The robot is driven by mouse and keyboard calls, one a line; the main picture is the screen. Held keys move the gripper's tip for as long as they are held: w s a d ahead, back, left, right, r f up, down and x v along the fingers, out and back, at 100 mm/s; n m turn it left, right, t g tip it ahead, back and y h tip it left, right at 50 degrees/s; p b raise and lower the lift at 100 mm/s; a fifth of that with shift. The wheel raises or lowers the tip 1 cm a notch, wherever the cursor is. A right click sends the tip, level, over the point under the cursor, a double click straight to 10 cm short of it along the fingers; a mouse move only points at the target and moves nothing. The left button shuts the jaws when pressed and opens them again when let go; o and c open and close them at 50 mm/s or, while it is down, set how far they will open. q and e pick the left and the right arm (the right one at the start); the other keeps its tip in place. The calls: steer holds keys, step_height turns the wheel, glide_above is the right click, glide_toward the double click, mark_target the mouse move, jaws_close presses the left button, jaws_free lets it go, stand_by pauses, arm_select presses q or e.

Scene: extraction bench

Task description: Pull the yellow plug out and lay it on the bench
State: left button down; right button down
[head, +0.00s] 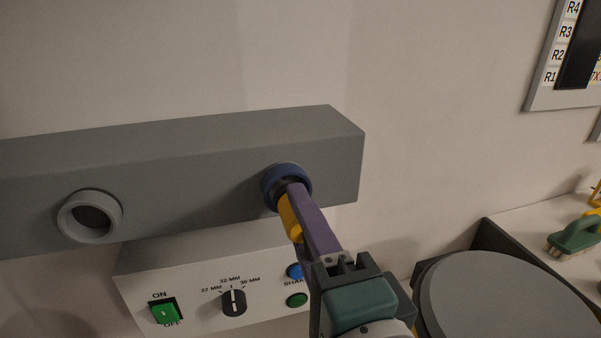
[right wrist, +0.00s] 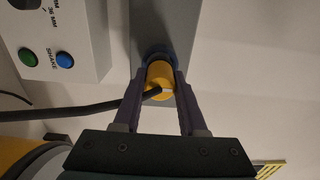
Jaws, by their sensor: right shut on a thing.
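The yellow plug (head: 289,219) is at the blue-ringed socket (head: 277,189) on the right part of the grey bar's front face. My right gripper (head: 297,200) is shut on the plug, with its purple fingers on either side of it. In the right wrist view the plug (right wrist: 160,79) sits between the two fingertips (right wrist: 158,90), in front of the blue ring (right wrist: 158,57). A dark cable crosses at the plug from the left. How deep the plug sits in the socket is hidden. My left gripper is not in view.
The grey bar (head: 180,160) has a second, open grey-ringed socket (head: 90,216) at left. Below it is a white control panel (head: 200,285) with a green switch, a dial and buttons. A round grey lid (head: 510,300) and a green brush (head: 575,237) are at right.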

steer(key=shift+p+v, duration=0.35)
steer(key=shift+v, duration=1.55)
